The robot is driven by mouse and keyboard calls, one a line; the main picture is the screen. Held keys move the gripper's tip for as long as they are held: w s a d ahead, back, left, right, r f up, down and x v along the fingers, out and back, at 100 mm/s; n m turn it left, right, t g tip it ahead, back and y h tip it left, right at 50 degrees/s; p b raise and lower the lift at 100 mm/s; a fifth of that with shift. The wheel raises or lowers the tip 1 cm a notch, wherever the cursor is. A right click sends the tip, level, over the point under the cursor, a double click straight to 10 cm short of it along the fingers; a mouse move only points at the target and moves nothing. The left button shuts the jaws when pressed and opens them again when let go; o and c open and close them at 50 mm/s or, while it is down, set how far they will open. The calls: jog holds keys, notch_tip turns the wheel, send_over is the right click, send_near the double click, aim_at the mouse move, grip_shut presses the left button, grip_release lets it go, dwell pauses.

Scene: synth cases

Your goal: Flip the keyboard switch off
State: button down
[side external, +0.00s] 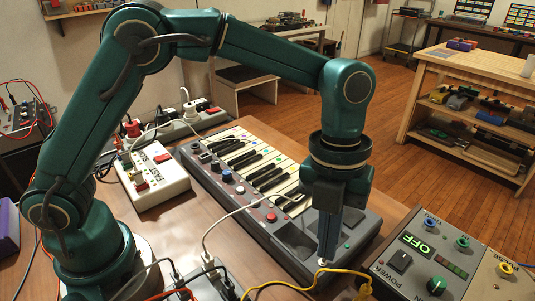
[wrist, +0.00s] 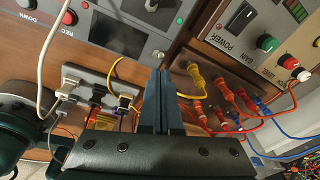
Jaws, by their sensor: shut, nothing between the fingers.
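The keyboard (side external: 222,187), a grey synthesizer with white and black keys, lies on the wooden table. Part of its panel (wrist: 125,12) is at the top of the wrist view, with a lit green spot (wrist: 180,20). A small metal toggle switch (wrist: 158,54) shows at the keyboard's near edge in the wrist view. My gripper (side external: 327,256) points down at the keyboard's near right corner. Its fingers are shut and empty, with the tips (wrist: 161,74) close to the toggle. I cannot tell whether they touch it, or which way the toggle is tilted.
A control box (side external: 455,262) with an OFF display, rocker switch and knobs stands right of the keyboard. A white box (side external: 152,176) marked FAST is on the left. A power strip (wrist: 93,85) with several plugs and a yellow cable (side external: 290,281) lie near my gripper.

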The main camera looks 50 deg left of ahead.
notch_tip(320, 180, up, 9)
jog(key=w, duration=0.2)
jog(key=shift+w+d, duration=0.15)
jog(key=shift+w, duration=0.15)
dwell(0.8)
dwell(0.5)
